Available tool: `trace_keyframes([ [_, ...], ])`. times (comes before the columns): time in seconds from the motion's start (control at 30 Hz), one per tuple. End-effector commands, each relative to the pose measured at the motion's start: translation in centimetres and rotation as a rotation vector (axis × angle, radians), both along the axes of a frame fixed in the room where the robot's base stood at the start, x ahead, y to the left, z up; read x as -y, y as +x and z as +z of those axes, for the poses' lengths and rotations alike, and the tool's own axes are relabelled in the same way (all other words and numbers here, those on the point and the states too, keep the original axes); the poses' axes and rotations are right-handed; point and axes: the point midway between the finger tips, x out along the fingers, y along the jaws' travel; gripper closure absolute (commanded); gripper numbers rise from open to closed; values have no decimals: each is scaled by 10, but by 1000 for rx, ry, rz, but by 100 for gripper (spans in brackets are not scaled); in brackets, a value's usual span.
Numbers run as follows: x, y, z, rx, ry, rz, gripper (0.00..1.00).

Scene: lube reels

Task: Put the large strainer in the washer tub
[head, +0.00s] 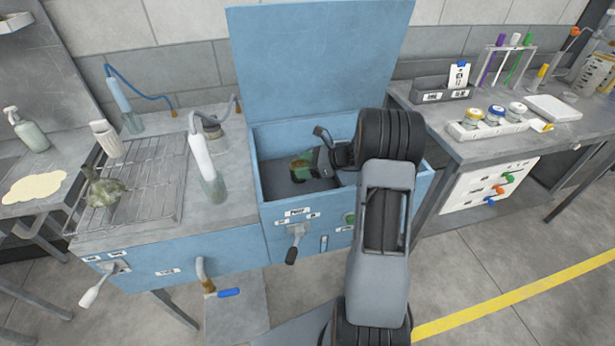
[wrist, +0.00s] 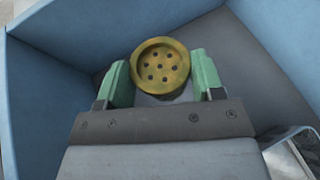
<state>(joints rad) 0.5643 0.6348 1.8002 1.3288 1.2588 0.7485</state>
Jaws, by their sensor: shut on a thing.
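The washer tub (head: 262,203) is a blue box with its lid (head: 320,60) standing open. The strainer (wrist: 160,67) is a round yellow-brown piece with several small holes in its face, seen in the wrist view between two green fingers. My gripper (head: 301,166) reaches down inside the tub, shut on the strainer. In the head view the strainer is mostly hidden by the fingers. The tub's blue wall (wrist: 35,100) and grey floor (wrist: 275,75) show around it in the wrist view. I cannot tell whether the strainer touches the floor.
A shiny metal piece (wrist: 292,150) lies at the tub's side. The right bench holds a white tray of jars (head: 487,128).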

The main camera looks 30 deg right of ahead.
Motion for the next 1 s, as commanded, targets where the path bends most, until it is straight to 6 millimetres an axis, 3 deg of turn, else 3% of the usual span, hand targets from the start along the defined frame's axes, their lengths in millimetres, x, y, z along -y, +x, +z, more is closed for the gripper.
trace_keyframes([
  [0.17,0,0,-8,1,1,0,68],
  [0.47,0,0,-41,-1,2,1,68],
  [1.0,0,0,-51,2,0,1,68],
])
